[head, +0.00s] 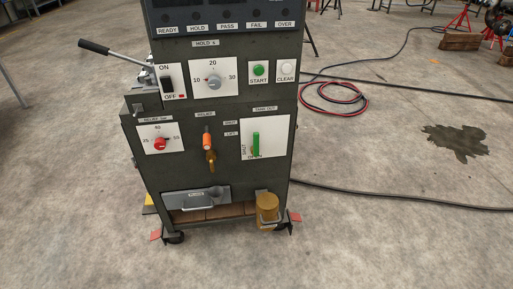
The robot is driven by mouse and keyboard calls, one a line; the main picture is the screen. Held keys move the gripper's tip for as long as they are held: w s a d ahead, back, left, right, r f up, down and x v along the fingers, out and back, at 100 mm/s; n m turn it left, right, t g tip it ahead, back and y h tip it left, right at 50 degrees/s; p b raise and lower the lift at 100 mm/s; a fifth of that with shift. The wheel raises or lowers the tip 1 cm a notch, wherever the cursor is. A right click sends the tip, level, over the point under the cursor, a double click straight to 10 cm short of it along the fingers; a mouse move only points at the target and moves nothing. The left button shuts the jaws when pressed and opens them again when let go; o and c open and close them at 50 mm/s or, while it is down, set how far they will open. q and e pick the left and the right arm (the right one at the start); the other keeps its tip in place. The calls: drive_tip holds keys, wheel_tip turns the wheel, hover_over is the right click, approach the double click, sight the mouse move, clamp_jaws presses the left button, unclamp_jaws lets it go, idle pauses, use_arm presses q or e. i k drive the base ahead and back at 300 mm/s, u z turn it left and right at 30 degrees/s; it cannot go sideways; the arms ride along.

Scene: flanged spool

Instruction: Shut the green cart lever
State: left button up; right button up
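The green lever (256,144) is on a white plate (277,128) at the right of the cart's (215,190) lower front panel. It stands upright, with its long axis vertical. A "SHUT" label is on the plate to the left of the lever, and another label, partly hidden, is at its lower end. Small tags beside the plate on the left read "SHUT" and "LIFT". Neither of my grippers is in view, and nothing touches the lever.
An orange-handled valve (208,142) and a red knob (160,144) sit left of the lever. A yellow-brown canister (268,210) stands below. A black-handled lever (95,47) sticks out at upper left. Hoses (335,98) and a dark stain (457,142) lie on the floor at right.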

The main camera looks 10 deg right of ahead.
sight(254, 150)
drive_tip(key=u, duration=1.1)
drive_tip(key=i, duration=0.75)
drive_tip(key=z, duration=0.65)
